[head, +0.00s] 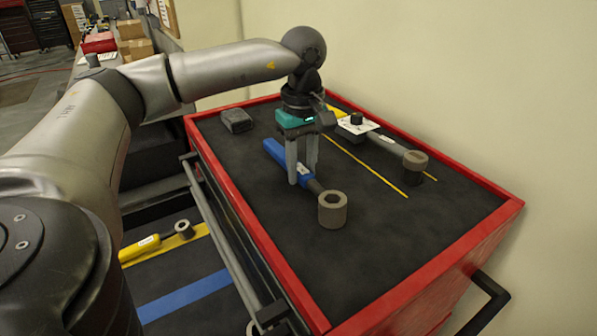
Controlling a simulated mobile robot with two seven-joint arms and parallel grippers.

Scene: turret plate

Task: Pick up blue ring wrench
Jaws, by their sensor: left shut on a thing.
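The blue ring wrench (274,151) lies on the black top of the red-edged cabinet. Its blue handle points to the back left and its grey ring head (332,210) is toward the front right. My left gripper (303,180) points straight down over it, with its fingers on either side of the wrench near the front end of the handle. It is shut on the wrench, which looks still at the level of the cabinet top. My right gripper is not in view.
A grey-headed tool with a white tag (357,128) lies at the back right beside yellow lines. A yellow-handled wrench (139,249) lies on a lower surface with yellow and blue stripes. The cabinet's front right top is clear.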

